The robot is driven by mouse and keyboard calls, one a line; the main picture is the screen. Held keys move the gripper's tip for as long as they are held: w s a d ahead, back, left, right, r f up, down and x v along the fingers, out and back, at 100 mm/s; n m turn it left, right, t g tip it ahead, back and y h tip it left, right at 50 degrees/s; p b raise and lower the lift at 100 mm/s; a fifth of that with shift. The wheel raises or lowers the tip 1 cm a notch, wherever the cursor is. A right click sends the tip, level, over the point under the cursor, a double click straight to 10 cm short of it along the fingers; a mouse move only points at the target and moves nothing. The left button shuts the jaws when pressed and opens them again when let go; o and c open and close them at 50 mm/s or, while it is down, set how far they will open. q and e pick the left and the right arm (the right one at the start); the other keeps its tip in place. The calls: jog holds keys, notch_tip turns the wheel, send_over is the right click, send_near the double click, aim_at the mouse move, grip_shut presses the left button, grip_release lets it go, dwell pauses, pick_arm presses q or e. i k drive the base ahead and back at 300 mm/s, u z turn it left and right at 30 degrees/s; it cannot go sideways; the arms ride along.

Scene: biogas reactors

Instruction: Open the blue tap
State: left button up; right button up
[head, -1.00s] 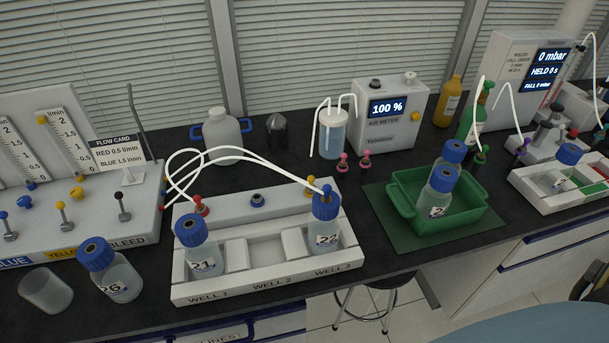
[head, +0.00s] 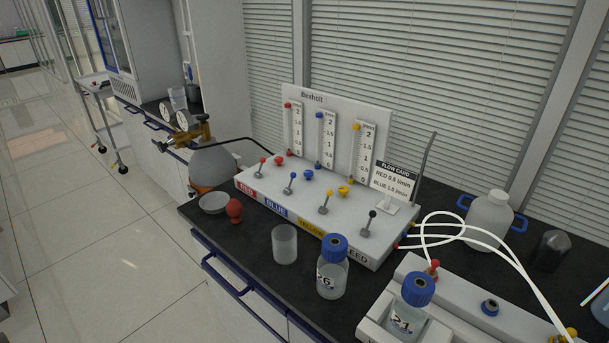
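The flow panel (head: 345,215) stands on the dark bench, with a white sloping base and a backboard carrying three scaled tubes. The blue tap (head: 290,183) is a small grey lever with a blue ball tip, above the BLUE label (head: 276,210). Its lever points up and slightly right. A round blue knob (head: 308,175) sits just behind it. The blue-marked tube (head: 326,140) is the middle one. The flow card (head: 393,176) reads RED 0.5 l/min and BLUE 1.5 l/min. Neither of my grippers is in view.
Beside the blue tap are a red-tipped lever (head: 260,167) and a yellow-tipped lever (head: 324,202). A gas cylinder (head: 214,165) with gauges stands left.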

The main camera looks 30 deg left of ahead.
aim_at(293, 174)
jog(key=z, duration=3.35)
jog(key=k, duration=2.05)
jog(key=u, duration=2.35)
